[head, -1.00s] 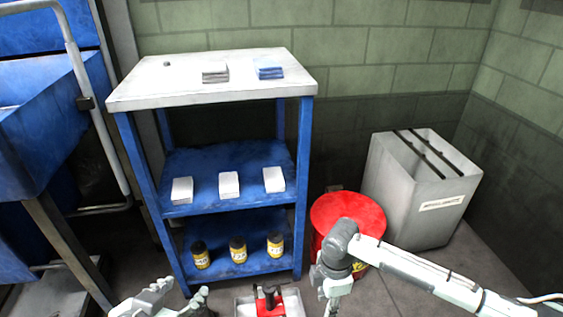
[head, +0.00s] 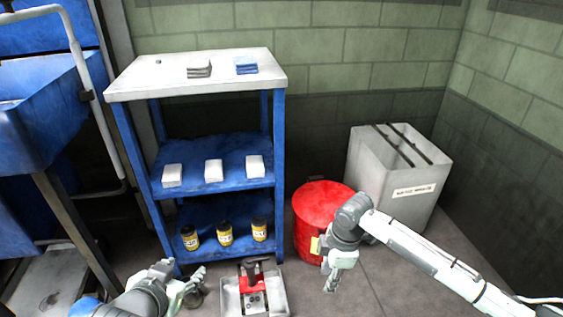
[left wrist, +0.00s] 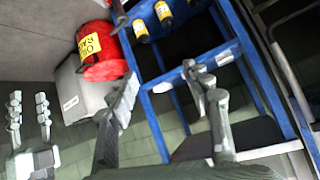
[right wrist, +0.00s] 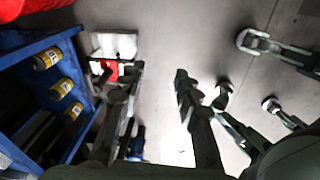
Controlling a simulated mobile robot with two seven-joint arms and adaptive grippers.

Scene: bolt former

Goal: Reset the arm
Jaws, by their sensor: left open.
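My left gripper (head: 182,276) is low in the head view, in front of the blue shelf's left side. Its two fingers stand apart and empty; they also show apart in the left wrist view (left wrist: 165,82). My right arm comes in from the right in the head view, and its gripper (head: 332,282) points down in front of the red bin. In the right wrist view its two fingers (right wrist: 158,75) are apart with bare floor between them. No object shows in either gripper.
A blue shelf cart (head: 222,188) holds white boxes (head: 213,171) and yellow bottles (head: 225,234). A tray (head: 281,297) with a red-and-grey device (head: 252,282) sits below it. A red bin (head: 308,230) and grey box (head: 370,170) stand right.

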